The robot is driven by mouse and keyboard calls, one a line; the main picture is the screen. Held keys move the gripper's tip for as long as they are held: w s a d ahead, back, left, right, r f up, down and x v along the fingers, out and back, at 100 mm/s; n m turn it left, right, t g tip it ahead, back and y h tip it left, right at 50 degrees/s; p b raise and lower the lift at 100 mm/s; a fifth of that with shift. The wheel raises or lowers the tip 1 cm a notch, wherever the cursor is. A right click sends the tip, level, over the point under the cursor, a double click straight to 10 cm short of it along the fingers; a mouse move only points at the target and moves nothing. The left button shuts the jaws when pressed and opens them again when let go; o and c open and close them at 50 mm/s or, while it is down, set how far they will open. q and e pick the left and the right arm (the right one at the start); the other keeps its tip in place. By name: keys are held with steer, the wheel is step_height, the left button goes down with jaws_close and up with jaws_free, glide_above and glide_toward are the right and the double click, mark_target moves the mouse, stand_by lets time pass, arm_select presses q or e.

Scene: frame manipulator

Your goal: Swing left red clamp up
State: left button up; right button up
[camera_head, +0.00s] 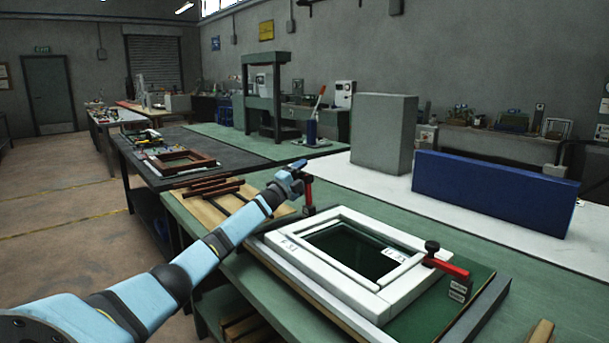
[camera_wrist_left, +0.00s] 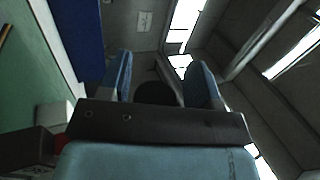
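The left red clamp (camera_head: 308,193) stands roughly upright at the far left corner of the white frame (camera_head: 345,260). My left gripper (camera_head: 299,171) is at its upper end; I cannot tell whether they touch. In the left wrist view the blue fingers (camera_wrist_left: 163,82) are apart. A dark rounded shape (camera_wrist_left: 157,94) shows between them, and I cannot tell whether it is gripped. A bit of red (camera_wrist_left: 60,141) shows at lower left there. The right red clamp (camera_head: 446,266) lies flat across the frame's right side, with a black knob on top. My right gripper is not in view.
The frame rests on a green-topped board on the green table (camera_head: 265,290). Wooden strips (camera_head: 212,188) lie left of the clamp. A blue block (camera_head: 493,193) and a grey block (camera_head: 383,133) stand behind. The space above the frame is clear.

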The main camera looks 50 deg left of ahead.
arm_select(q)
steer(key=shift+s+f, duration=0.1)
steer(key=shift+f, duration=0.1)
steer(key=shift+s, duration=0.2)
steer(key=s+p, duration=0.1)
steer(key=s, duration=1.3)
steer(key=shift+a+f, duration=0.45)
